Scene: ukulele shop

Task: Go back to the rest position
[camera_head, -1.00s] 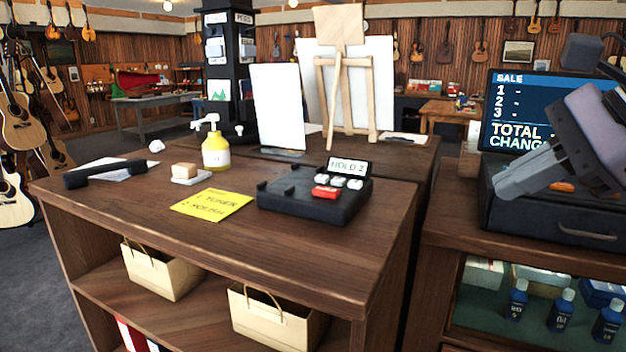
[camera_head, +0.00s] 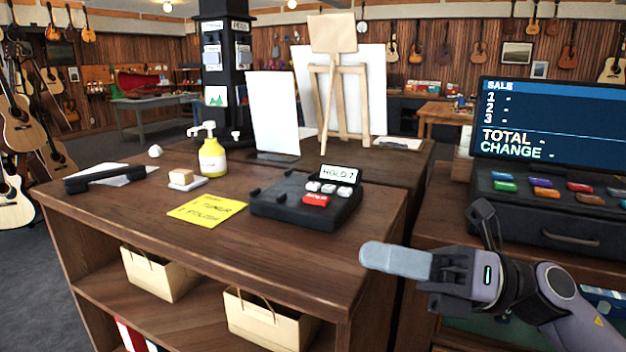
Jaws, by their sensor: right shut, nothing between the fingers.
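My right gripper (camera_head: 398,262) comes in from the lower right in the head view. Its grey fingers are together and hold nothing. It hangs in the air near the right edge of the wooden counter (camera_head: 270,253), in front of the gap beside the cash register (camera_head: 530,207). My left gripper is out of view.
On the counter are a telephone base (camera_head: 300,200) with a "HOLD" sign, a yellow note (camera_head: 207,210), a yellow pump bottle (camera_head: 213,158), a soap-like block (camera_head: 181,177) and a black handset (camera_head: 104,176). The register screen (camera_head: 550,122) stands at the right.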

